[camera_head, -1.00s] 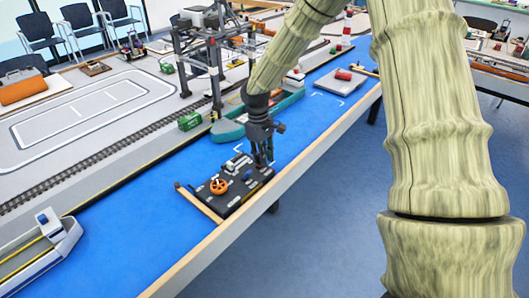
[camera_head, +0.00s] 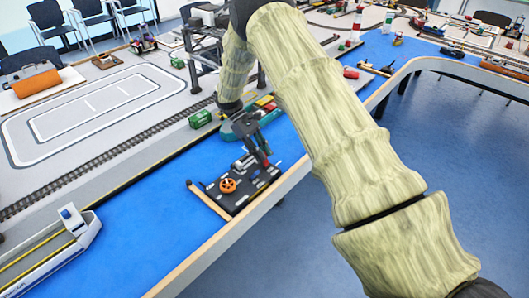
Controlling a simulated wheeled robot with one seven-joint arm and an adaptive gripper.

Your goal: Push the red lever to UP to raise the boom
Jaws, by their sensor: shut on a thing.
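The black control panel (camera_head: 240,203) lies on the blue table near its front edge. An orange handwheel (camera_head: 228,185) and several small controls sit on it. My gripper (camera_head: 264,158) is over the panel's far right part, fingers pointing down and tilted. It is shut on the red lever (camera_head: 267,164), of which only a small red bit shows between the fingertips. The lever's labels are too small to read, so its exact position cannot be told.
A dark gantry crane (camera_head: 205,45) is partly hidden by my arm. A white and blue vessel (camera_head: 72,222) is at the lower left. Blue table left of the panel is clear.

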